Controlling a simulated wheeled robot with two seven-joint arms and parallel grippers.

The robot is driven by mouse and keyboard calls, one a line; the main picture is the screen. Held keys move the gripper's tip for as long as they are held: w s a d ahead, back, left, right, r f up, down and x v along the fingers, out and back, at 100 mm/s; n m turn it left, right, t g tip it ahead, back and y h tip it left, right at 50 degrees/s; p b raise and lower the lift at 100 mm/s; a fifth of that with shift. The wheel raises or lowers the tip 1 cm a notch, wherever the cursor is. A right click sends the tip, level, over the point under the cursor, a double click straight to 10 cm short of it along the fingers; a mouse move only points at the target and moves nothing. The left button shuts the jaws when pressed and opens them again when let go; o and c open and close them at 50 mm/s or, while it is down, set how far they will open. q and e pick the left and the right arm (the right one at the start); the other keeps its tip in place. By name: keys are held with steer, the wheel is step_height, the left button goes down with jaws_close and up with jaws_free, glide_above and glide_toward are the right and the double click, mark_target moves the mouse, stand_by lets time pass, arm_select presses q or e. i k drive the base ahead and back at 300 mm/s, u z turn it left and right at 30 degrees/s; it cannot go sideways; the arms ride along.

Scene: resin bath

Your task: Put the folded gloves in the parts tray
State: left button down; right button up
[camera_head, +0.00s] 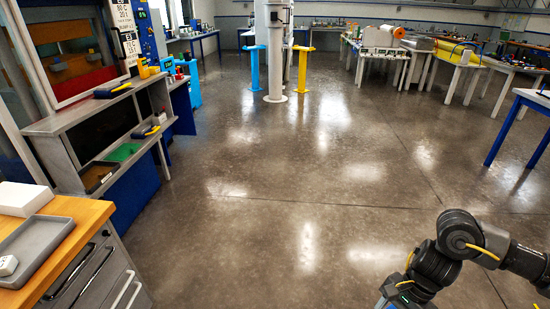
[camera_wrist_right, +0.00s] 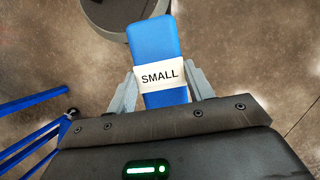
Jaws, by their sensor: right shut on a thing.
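The folded gloves appear as a blue bundle (camera_wrist_right: 153,38) with a white band reading "SMALL" in the right wrist view. My right gripper (camera_wrist_right: 160,78) is shut on it, one finger on each side of the band, above the floor. In the head view my right arm is at the lower right; its fingers and the gloves are out of frame. A shallow grey tray (camera_head: 58,232) lies on the wood-topped cabinet at the lower left, with a small white object (camera_head: 8,265) in it. I cannot tell whether this is the parts tray. My left gripper is not in view.
A white box (camera_head: 23,198) stands behind the tray on the wooden top (camera_head: 88,212). A grey shelf bench (camera_head: 75,122) with brown and green bins stands farther left. The middle floor (camera_head: 290,190) is clear. A blue-legged table (camera_head: 502,130) stands at right.

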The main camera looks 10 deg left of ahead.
mark_target(42, 238)
steer(key=i, duration=1.4)
steer(key=u, duration=3.7)
steer(key=i, duration=0.3)
